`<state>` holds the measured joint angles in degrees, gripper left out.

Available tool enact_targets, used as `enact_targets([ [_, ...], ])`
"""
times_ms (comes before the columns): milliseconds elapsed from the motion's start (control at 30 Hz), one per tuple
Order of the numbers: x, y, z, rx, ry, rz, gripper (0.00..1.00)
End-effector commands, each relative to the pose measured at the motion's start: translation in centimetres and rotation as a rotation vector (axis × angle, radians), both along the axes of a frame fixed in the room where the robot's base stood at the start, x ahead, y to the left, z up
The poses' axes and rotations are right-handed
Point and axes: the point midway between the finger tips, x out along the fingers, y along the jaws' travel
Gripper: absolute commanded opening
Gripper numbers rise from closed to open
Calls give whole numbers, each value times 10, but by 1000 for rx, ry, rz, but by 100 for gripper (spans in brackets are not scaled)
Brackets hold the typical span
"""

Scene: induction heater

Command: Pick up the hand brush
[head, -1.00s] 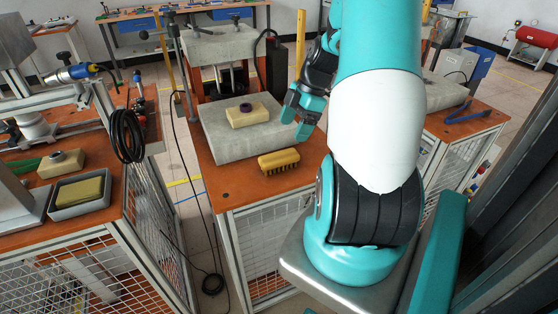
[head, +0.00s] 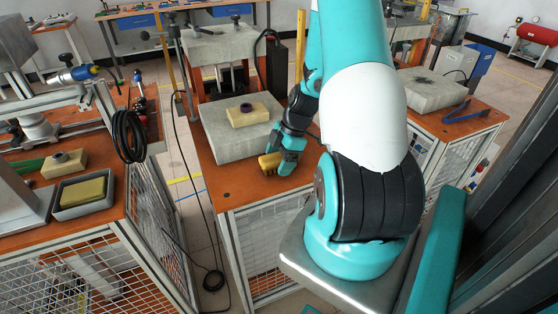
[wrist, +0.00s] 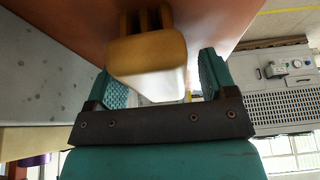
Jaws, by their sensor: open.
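The yellow hand brush (head: 268,162) lies on the orange table top at the front edge of the grey block; in the head view my gripper covers its right part. My gripper (head: 285,166) is open, with its teal fingers down at the brush. In the wrist view the end of the brush (wrist: 148,62) sits between the two finger pads of my gripper (wrist: 160,85). A gap shows on the right side; whether the left pad touches the brush I cannot tell.
The grey block (head: 222,148) stands right behind the brush and bears a yellow block (head: 247,116) with a dark ring. The orange table top (head: 235,190) is clear in front.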

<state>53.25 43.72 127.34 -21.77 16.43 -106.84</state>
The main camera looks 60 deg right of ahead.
Motion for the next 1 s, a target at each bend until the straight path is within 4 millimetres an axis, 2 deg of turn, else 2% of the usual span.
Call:
enact_targets([
  [533, 0, 0, -5, 0, 0, -1, 78],
  [767, 0, 0, -4, 0, 0, -1, 25],
  [867, 0, 0, -4, 0, 0, -1, 19],
  [1000, 0, 0, -4, 0, 0, -1, 19],
])
